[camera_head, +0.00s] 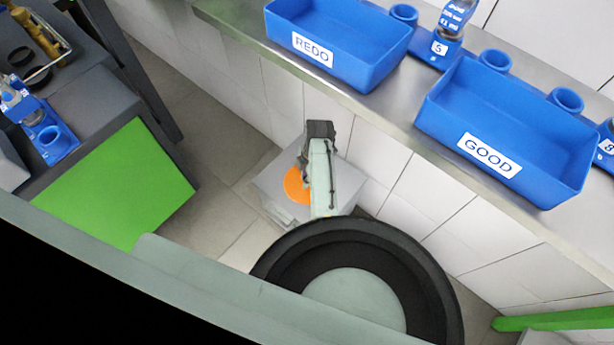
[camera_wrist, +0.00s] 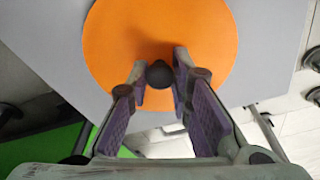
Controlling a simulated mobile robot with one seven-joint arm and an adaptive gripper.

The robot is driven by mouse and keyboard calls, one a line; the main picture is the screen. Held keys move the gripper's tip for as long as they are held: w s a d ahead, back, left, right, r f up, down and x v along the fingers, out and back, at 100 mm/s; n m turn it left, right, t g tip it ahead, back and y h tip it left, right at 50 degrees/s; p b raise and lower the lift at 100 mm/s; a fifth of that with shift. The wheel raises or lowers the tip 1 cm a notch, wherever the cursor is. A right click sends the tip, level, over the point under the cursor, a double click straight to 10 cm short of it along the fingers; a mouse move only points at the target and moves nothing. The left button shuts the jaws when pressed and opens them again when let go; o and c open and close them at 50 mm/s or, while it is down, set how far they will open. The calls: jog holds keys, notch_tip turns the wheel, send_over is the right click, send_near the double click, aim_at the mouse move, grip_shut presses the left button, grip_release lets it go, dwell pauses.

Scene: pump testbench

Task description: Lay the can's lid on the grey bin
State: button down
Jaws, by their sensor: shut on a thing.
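The can's lid is an orange disc (camera_head: 293,187) with a dark round knob; it fills the upper middle of the wrist view (camera_wrist: 160,30). My gripper (camera_wrist: 160,75) is shut on this knob, one fingertip at each side. The grey bin (camera_head: 267,185) stands on the floor by the tiled wall, and its flat grey top shows behind the lid in the wrist view (camera_wrist: 55,45). The lid overlaps the bin's top in both views. I cannot tell whether it touches the top or hangs just above. My arm hides part of the bin. I cannot make out the can.
A metal shelf (camera_head: 405,165) along the wall carries a blue REDO bin (camera_head: 340,55) and a blue GOOD bin (camera_head: 510,165). A dark table with a green panel (camera_head: 115,190) stands at the left. Tiled floor (camera_head: 205,215) is clear between the table and the grey bin.

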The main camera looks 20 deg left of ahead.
jog(key=c, duration=1.4)
grip_release()
jog(key=shift+c, duration=0.2)
notch_tip(320, 180, up, 12)
jog(key=w+d, duration=0.1)
jog(key=shift+w+b, duration=0.15)
jog(key=shift+b, duration=0.15)
jog(key=shift+d, duration=0.1)
